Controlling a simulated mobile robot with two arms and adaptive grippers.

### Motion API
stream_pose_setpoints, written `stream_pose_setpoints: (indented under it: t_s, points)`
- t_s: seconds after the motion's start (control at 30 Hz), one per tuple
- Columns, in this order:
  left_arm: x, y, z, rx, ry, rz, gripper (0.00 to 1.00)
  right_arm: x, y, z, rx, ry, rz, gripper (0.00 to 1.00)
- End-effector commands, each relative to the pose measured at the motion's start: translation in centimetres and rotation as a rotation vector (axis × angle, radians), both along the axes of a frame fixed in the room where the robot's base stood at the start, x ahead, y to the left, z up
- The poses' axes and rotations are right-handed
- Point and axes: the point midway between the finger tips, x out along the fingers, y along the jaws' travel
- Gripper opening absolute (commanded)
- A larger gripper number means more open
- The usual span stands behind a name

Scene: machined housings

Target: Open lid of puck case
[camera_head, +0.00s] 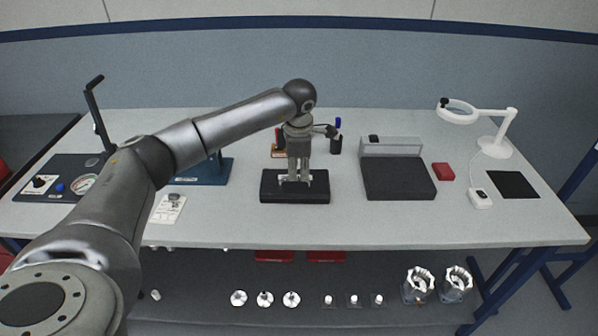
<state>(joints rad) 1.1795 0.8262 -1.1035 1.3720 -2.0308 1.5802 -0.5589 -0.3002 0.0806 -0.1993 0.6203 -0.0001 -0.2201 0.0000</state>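A flat black case (318,190), which I take to be the puck case, lies near the middle of the table. Its lid looks down. My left gripper (296,181) comes from above and points straight down at the middle of the case. Its fingertips are at or just above the top; I cannot tell if they touch. The fingers hide the middle of the case, and the gap between them is too small to read. My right gripper is not in view.
Right of the case stand a dark tray-like unit with a grey back (398,184), a red block (443,172), a black mat (513,185) and a white magnifier lamp (497,142). A blue-based device (214,171) is left.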

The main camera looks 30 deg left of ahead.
Motion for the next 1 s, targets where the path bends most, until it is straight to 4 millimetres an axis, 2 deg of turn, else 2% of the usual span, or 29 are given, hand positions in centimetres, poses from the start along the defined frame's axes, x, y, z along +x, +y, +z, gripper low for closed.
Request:
stream_pose_setpoints:
  t_s: [0.1, 0.23, 0.57, 0.67, 0.83, 1.0]
  points:
    - [0.2, 0.2, -1.8, 0.0, 0.002, -0.001, 0.31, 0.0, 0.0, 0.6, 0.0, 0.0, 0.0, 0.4]
    - [0.5, 0.2, -3.0, -0.001, 0.0, -0.001, 0.31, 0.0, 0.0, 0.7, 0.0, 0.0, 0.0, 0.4]
    - [0.6, 0.3, -3.5, -0.001, 0.0, -0.001, 0.31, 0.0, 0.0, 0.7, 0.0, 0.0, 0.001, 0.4]
    - [0.6, 0.3, -3.5, -0.001, 0.0, -0.001, 0.22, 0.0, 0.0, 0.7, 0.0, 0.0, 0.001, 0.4]
    - [0.6, 0.3, -3.5, -0.001, 0.0, -0.001, 0.0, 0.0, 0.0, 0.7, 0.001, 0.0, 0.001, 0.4]
    - [0.6, 0.3, -3.5, -0.001, 0.0, -0.001, 0.0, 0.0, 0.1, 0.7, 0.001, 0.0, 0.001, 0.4]
